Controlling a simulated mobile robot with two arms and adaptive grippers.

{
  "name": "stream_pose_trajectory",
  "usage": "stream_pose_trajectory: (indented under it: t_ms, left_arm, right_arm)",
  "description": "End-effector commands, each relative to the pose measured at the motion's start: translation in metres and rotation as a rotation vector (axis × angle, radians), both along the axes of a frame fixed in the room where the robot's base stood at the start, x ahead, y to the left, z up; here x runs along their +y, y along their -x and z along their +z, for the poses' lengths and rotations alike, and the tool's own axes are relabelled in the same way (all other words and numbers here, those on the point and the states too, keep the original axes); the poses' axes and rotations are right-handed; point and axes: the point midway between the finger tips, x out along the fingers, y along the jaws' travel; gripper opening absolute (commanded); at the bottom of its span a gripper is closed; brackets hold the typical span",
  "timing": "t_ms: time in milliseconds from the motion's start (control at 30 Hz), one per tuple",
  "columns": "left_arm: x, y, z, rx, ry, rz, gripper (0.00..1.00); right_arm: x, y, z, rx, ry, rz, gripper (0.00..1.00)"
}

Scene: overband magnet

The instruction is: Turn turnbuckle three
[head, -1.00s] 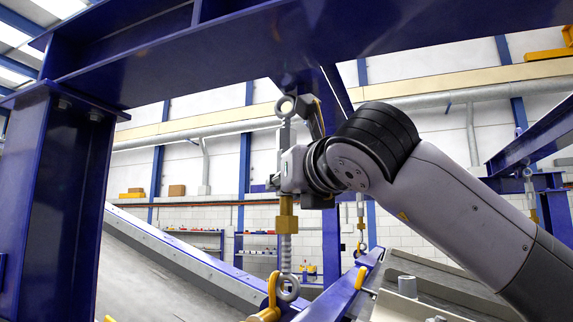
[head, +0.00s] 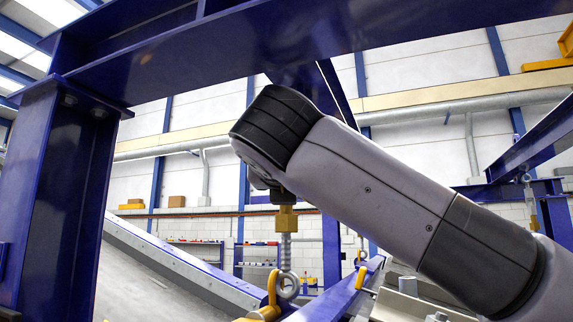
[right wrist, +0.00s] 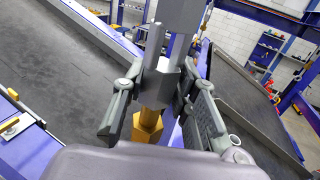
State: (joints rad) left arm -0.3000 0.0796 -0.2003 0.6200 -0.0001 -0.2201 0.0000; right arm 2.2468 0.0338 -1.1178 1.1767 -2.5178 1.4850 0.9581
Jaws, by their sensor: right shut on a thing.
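The turnbuckle hangs upright below the blue overhead beam. In the head view its brass nut (head: 286,221), threaded rod (head: 285,250) and lower eye (head: 287,286) show, while its upper part is hidden behind my right arm. A yellow hook (head: 271,290) is at the lower eye. In the right wrist view my right gripper (right wrist: 162,97) is shut on the grey turnbuckle body (right wrist: 163,80), one finger on each side, with the brass nut (right wrist: 148,126) just below. In the head view this gripper is mostly hidden behind the wrist. My left gripper is not in view.
A blue beam (head: 180,55) crosses above and a blue post (head: 62,200) stands at left. A sloping conveyor (head: 165,275) runs below. Other turnbuckles hang farther back, one (head: 361,242) near the middle and one (head: 531,195) at right.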

Motion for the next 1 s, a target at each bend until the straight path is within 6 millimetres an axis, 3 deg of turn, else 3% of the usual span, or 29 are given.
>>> stream_pose_trajectory:
  t_ms: [100,433,733,1000]
  left_arm:
    - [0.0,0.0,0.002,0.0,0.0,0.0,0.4]
    - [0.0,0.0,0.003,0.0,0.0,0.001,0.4]
    - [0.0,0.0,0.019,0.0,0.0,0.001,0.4]
    - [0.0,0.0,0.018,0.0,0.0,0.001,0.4]
  right_arm:
    - [0.002,0.0,-0.001,0.003,0.005,-0.087,0.0]
    - [0.002,0.0,-0.001,0.005,0.005,-0.116,0.0]
    - [0.002,0.0,0.0,0.005,0.005,-0.32,0.0]
    - [0.001,0.0,-0.002,0.003,0.003,-0.341,0.0]
